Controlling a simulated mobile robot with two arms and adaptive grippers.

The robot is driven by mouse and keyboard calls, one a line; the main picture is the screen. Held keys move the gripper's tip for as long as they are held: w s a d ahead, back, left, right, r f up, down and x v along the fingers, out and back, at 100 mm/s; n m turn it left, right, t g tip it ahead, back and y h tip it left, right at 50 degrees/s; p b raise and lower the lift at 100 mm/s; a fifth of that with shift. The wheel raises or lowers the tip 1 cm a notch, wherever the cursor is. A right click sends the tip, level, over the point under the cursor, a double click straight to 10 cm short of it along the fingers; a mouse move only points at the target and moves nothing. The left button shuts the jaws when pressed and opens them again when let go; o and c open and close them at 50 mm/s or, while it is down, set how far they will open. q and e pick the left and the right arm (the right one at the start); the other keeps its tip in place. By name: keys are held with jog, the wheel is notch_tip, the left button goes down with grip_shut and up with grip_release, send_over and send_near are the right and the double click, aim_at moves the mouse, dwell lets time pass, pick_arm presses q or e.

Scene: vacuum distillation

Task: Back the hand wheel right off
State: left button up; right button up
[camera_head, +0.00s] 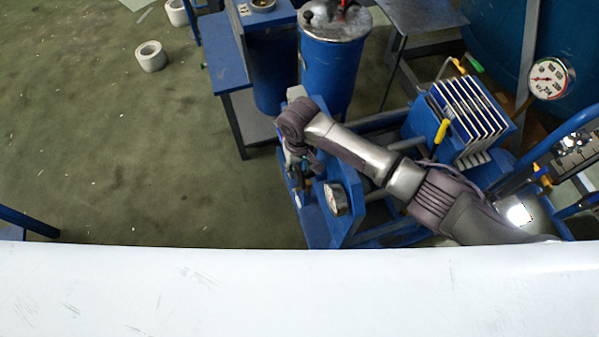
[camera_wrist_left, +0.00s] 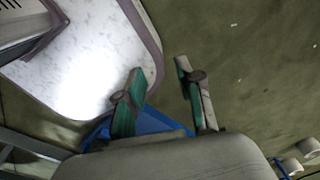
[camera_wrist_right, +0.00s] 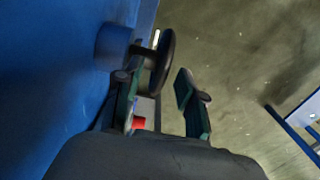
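The hand wheel (camera_wrist_right: 167,62) is a dark round disc seen nearly edge-on in the right wrist view. A short stem joins it to a round blue boss (camera_wrist_right: 114,46) on a blue panel (camera_wrist_right: 50,80). My right gripper (camera_wrist_right: 156,88) is open, and the wheel's near edge lies between or just beyond its fingertips; I cannot tell if they touch. In the head view my right gripper (camera_head: 302,165) is beside the blue gauge panel, and the wheel cannot be made out there. My left gripper (camera_wrist_left: 160,77) is open and empty in the left wrist view.
Blue drums (camera_head: 330,75), a finned blue unit (camera_head: 470,115) and another gauge (camera_head: 550,78) stand behind and right. White rolls (camera_head: 150,56) lie on the otherwise open floor at left.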

notch_tip(320, 180, down, 3)
jog(key=shift+r, duration=0.1)
jog(key=shift+f, duration=0.7)
jog(key=shift+c, duration=0.3)
jog(key=c, duration=0.5)
grip_shut()
pick_arm(q)
jog(key=shift+w+f, duration=0.1)
jog(key=shift+w, duration=0.95)
